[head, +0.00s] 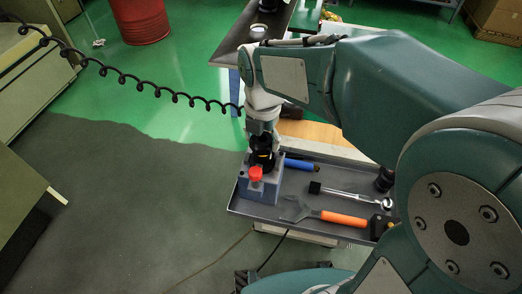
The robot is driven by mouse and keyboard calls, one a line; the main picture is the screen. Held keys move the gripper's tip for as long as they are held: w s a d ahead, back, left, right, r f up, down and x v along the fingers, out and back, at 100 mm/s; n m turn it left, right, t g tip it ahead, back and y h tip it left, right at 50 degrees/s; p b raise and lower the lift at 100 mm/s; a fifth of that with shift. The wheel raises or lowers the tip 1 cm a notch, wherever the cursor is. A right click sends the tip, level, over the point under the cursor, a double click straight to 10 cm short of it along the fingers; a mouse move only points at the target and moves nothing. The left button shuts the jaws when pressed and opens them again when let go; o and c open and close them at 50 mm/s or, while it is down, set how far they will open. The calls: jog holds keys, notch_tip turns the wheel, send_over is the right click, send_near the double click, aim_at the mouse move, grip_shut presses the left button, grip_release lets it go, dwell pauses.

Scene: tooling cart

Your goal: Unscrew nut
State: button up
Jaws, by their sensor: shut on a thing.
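A blue-grey block (261,189) stands upright at the left end of the grey tray on the cart. A red knob-like part (255,173) sits on its top near the front. My gripper (264,157) points down over the top of the block, just behind the red part. Its dark fingers are shut on the nut at the block's top. The nut itself is hidden between the fingers, and its thread cannot be seen.
The tray (300,219) also holds an orange-handled wrench (335,217), a ratchet (350,194), a blue-handled tool (300,164) and a dark socket (384,179). A coiled black cable (160,90) hangs to the left. A red drum (139,20) stands far back.

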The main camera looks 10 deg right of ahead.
jog(key=n, duration=0.2)
jog(key=shift+s+d+f+n, duration=0.1)
jog(key=shift+f+n, duration=0.05)
jog(key=shift+n, duration=0.15)
jog(key=o, duration=1.1)
jog(key=shift+c, duration=0.2)
jog(key=shift+o, duration=0.9)
jog(key=shift+d, duration=0.1)
